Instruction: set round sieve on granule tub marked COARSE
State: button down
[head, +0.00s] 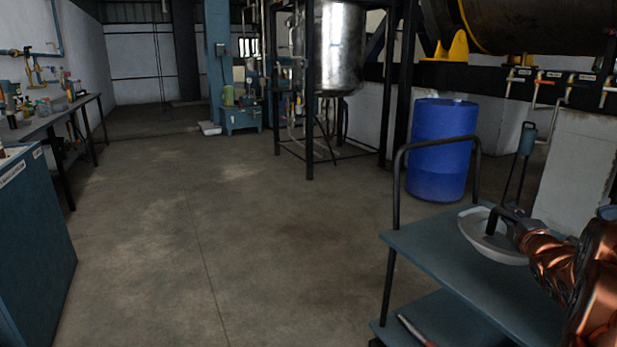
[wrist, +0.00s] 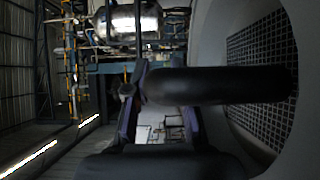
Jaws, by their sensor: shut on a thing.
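The round sieve (head: 484,240) is a pale, shallow ring at the cart's top shelf, at the right of the head view. In the wrist view its pale rim (wrist: 217,30) and dark mesh (wrist: 265,75) fill the right side. My gripper (head: 503,219) is shut on the sieve near its edge, with my copper-coloured arm reaching in from the right. Whether the sieve touches the shelf or hangs just above it, I cannot tell. I make out no granule tub and no COARSE marking in either view.
The blue cart (head: 430,252) has a black push handle (head: 395,200) and a lower shelf. A blue drum (head: 440,150) stands behind it. A long bench (head: 55,115) and a blue cabinet (head: 40,250) line the left. The middle floor is clear.

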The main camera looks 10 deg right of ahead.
notch_tip(320, 180, up, 14)
jog(key=p, duration=0.6)
jog(key=w+a+f+n+y+b, duration=0.1)
jog(key=w+a+f, duration=0.35)
jog(key=a, duration=0.35)
jog(key=w+a+f+n+y+b, duration=0.1)
jog(key=w+a+f, duration=0.2)
jog(key=w+a, duration=0.3)
jog(key=w+a+f+y+b, duration=0.2)
jog(key=w+a+f, duration=0.15)
jog(key=a, duration=0.55)
jog(key=w+a+f+n+t+y+b, duration=0.1)
jog(key=a+f, duration=0.3)
jog(key=a, duration=0.7)
jog(key=w+a+f+n+y+b, duration=0.15)
jog(key=a+f, duration=0.25)
jog(key=a, duration=0.6)
notch_tip(320, 180, up, 32)
jog(key=p, duration=3.2)
jog(key=shift+w+a+m+h, duration=0.15)
jog(key=shift+m+h, duration=0.2)
